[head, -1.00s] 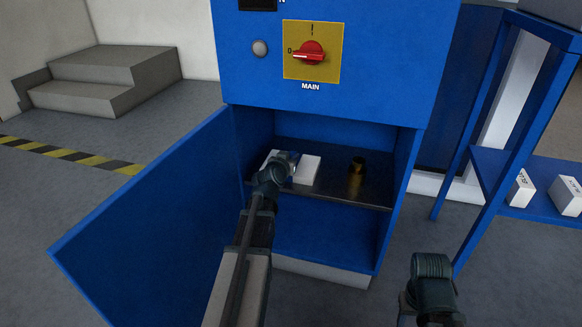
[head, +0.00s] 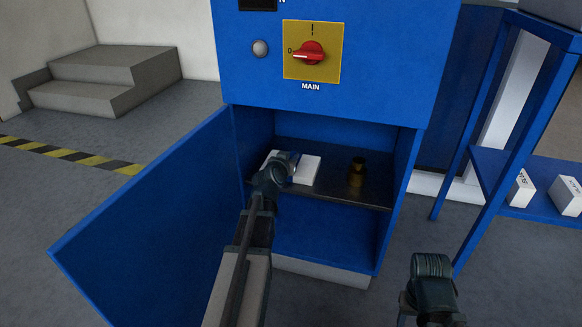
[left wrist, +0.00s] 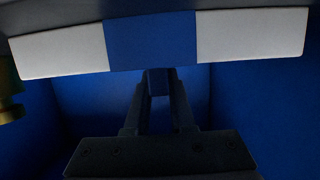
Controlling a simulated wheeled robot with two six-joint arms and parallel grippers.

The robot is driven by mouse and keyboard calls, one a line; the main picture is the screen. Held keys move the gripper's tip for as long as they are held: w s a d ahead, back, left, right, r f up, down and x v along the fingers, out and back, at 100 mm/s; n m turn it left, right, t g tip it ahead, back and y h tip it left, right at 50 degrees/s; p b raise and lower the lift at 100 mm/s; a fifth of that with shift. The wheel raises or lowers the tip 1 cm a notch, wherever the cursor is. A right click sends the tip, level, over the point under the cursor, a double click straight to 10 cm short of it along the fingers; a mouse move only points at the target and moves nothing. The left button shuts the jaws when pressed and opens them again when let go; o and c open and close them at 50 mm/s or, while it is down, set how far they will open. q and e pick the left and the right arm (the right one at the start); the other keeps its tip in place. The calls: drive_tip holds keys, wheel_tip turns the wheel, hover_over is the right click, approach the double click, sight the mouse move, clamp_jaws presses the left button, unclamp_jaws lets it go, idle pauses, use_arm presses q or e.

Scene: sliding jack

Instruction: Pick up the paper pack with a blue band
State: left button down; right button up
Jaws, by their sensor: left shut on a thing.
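The white paper pack with a blue band (head: 308,169) lies on the dark shelf inside the open blue cabinet, partly hidden behind my left arm in the head view. In the left wrist view the pack (left wrist: 255,33) spans the top, with its blue band in the middle. My left gripper (left wrist: 158,84) is shut on the pack at the blue band. In the head view the left gripper (head: 284,160) reaches into the cabinet, its fingers mostly hidden. My right arm shows at the lower right of the head view; its fingertips cannot be made out.
A brass-coloured object (head: 356,172) stands on the shelf (head: 333,191) right of the pack. The cabinet door (head: 150,225) hangs open at the left. A blue rack (head: 540,200) with white boxes (head: 566,195) stands at the right. Grey steps (head: 105,80) are at the back left.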

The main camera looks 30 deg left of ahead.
sight(291, 156)
use_arm(q)
drive_tip(key=shift+r, duration=0.1)
wheel_tip(291, 156, up, 10)
drive_tip(key=p, duration=1)
